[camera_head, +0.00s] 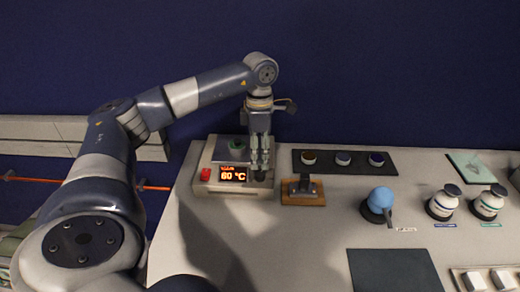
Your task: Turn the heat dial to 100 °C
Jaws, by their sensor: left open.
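A heating device (215,188) with a pale casing stands at the back left of the table. Its display (233,174) reads 60 °C in red digits. A red button (205,174) sits left of the display. The heat dial (260,175) is at the right of the device's front, mostly hidden by my left gripper. My left gripper (260,165) points down over the dial and is open, with its fingers at or around it. I cannot tell whether they touch it. My right gripper is not in view.
A wooden stand (304,197) is close to the right of the device. Behind it, a dark tray (380,168) holds three small jars. A blue round-topped item (379,200), two white bottles (443,202) and a dark mat (394,272) are further right. The front left table is clear.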

